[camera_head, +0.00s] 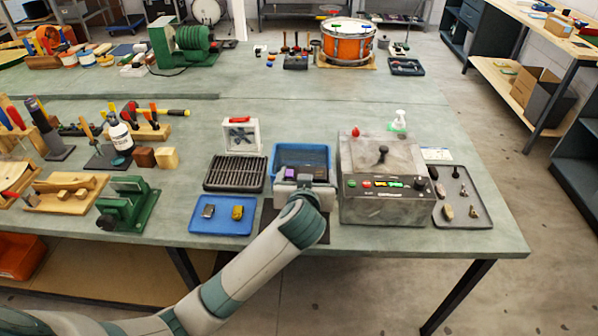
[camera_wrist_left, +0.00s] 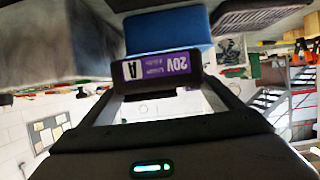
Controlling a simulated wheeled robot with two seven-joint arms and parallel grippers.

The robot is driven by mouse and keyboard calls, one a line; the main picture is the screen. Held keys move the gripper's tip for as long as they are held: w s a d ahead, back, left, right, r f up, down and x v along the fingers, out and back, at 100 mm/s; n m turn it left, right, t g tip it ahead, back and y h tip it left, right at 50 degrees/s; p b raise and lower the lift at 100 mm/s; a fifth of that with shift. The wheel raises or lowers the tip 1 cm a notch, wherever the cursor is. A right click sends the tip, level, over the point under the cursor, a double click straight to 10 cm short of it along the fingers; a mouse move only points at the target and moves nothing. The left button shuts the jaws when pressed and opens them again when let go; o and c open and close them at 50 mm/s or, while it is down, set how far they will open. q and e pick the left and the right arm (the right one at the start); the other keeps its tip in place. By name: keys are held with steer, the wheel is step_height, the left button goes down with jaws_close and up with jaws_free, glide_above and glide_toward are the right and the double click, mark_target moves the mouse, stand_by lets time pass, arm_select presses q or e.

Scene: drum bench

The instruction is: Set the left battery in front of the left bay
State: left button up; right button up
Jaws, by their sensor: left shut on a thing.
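My left gripper (camera_head: 304,174) is shut on a dark battery with a purple label (camera_wrist_left: 160,68). The label reads 20V and shows a letter A. In the head view a bit of the purple label (camera_head: 290,173) shows at the gripper, at the front edge of a blue bin (camera_head: 302,149). The blue bin also shows behind the battery in the left wrist view (camera_wrist_left: 168,29). My gripper and forearm cover the bench just in front of the bin. I cannot make out a left bay. My right gripper is not in view.
A grey machine (camera_head: 385,205) with lit buttons stands close to the right of my gripper. A blue tray (camera_head: 218,229) with a grey and a yellow piece lies at left. A black grate (camera_head: 235,173) lies behind it. The bench's front edge runs below.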

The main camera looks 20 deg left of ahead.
arm_select(q)
steer(key=s+a+r+m+h, duration=0.1)
steer(key=s+m+h, duration=0.2)
steer(key=s, duration=0.9)
steer(key=shift+s+a+r+t, duration=0.15)
steer(key=shift+s+r+t, duration=0.05)
steer(key=shift+r+t, duration=0.15)
steer(key=shift+a, duration=0.15)
